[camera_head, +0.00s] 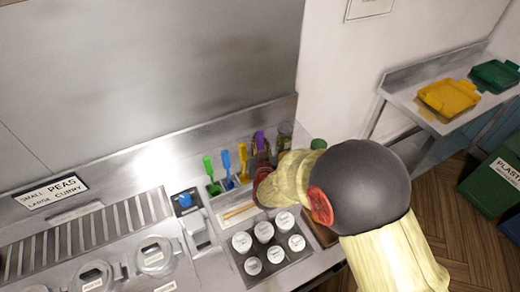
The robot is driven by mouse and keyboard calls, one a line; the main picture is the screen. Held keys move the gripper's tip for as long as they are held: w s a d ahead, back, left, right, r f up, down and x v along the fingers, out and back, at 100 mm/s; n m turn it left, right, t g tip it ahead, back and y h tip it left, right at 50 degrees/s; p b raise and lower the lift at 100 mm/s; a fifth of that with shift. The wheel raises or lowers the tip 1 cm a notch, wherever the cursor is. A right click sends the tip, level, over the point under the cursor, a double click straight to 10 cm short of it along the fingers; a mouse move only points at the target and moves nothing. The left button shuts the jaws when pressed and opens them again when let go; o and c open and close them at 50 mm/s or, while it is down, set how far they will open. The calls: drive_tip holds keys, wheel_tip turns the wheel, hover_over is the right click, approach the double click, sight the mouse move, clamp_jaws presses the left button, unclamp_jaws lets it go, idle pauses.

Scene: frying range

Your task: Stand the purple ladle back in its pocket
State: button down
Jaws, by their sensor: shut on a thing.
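The purple ladle (259,140) stands roughly upright at the back of the counter, to the right of the other coloured utensils. Only its purple upper part shows clearly. My gripper (262,176) is at the end of my cream arm, just below this purple part, and is shut on the ladle. Its fingers are small, dark and partly hidden by my wrist. The ladle's lower end and its pocket are hidden, so I cannot tell whether it is in the pocket.
Green (211,174), blue (227,168) and yellow (244,163) utensils stand close by on the left. Glass jars (285,136) are just right. Several white-lidded pots (264,232) sit in front. A side table (410,98) holds yellow (449,97) and green (496,74) trays.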

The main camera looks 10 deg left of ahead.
drive_tip(key=shift+f, duration=1)
drive_tip(key=shift+f, duration=0.2)
drive_tip(key=c, duration=1.6)
unclamp_jaws()
drive_tip(key=shift+c, duration=0.2)
drive_tip(key=shift+r, duration=0.25)
drive_tip(key=v, duration=1.2)
